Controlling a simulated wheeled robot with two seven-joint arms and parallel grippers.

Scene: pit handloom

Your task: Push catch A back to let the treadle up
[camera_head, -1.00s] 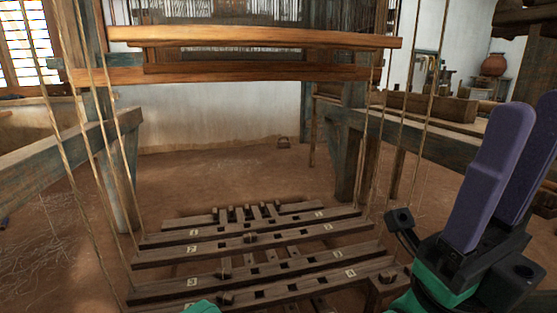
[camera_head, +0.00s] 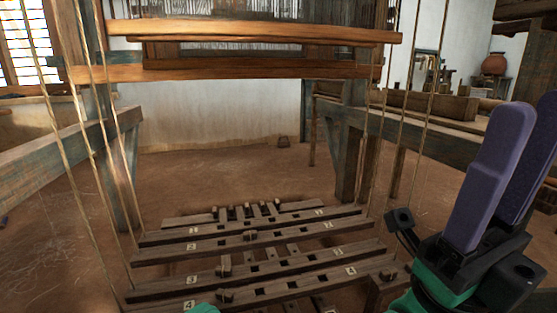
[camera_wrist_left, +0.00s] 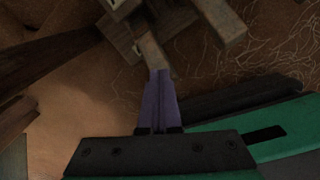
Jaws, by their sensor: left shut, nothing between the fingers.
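The wooden treadle frame (camera_head: 285,263) lies low in front of me, with numbered slotted bars and small pegs. I cannot tell which part is catch A. Only a green bit of my left arm shows at the bottom edge of the head view; its fingers are hidden there. In the left wrist view my left gripper (camera_wrist_left: 160,73) is shut and empty. Its purple fingertips are at the lower end of a narrow wooden piece (camera_wrist_left: 150,50); I cannot tell if they touch. My right gripper (camera_head: 515,112) is raised at the right, purple fingers apart and empty.
The loom's crossbeam (camera_head: 255,32) spans above the treadles. Cords (camera_head: 106,160) hang down at both sides. A blue-grey post (camera_head: 347,150) stands at the right. The earthen floor (camera_head: 230,175) behind the treadles is clear.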

